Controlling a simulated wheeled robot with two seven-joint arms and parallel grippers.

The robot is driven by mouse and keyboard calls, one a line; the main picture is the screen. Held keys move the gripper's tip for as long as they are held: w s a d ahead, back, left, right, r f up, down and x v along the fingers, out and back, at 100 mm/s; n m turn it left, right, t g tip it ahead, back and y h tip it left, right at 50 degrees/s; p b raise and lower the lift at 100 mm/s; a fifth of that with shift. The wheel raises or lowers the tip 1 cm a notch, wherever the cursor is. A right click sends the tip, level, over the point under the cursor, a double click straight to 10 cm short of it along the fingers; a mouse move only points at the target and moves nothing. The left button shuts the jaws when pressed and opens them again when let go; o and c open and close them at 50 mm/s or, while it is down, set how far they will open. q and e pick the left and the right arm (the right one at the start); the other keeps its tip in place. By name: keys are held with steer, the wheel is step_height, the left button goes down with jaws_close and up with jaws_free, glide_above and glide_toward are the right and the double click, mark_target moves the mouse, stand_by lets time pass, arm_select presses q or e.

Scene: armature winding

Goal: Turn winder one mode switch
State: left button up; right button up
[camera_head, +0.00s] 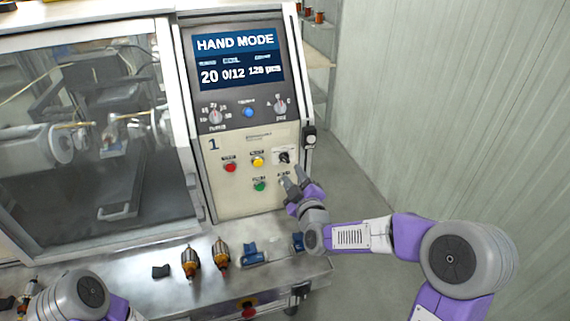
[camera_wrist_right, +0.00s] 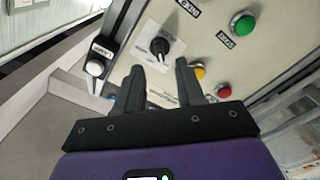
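Winder one's control panel (camera_head: 225,185) bears a large "1", and its screen (camera_head: 238,60) reads HAND MODE. A black rotary switch on a white plate (camera_head: 285,157), which I take for the mode switch, is at the panel's right side; it also shows in the right wrist view (camera_wrist_right: 159,46). My right gripper (camera_head: 296,180) is just below the switch in the head view. In the wrist view my right gripper (camera_wrist_right: 158,65) is open and empty, its fingers apart with the switch beyond the gap. Contact is not visible. My left gripper is out of view; only part of that arm shows.
Red (camera_head: 230,167), yellow (camera_head: 258,162) and green (camera_head: 260,186) buttons sit close to the switch. Armatures (camera_head: 190,261) and blue parts (camera_head: 252,255) lie on the bench below. Floor to the right is clear.

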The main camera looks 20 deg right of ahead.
mark_target(286, 161)
steer(key=shift+w+a+r+p, duration=0.1)
steer(key=shift+w+p, duration=0.5)
steer(key=shift+w, duration=2.35)
steer(key=shift+c, duration=0.3)
jaws_close()
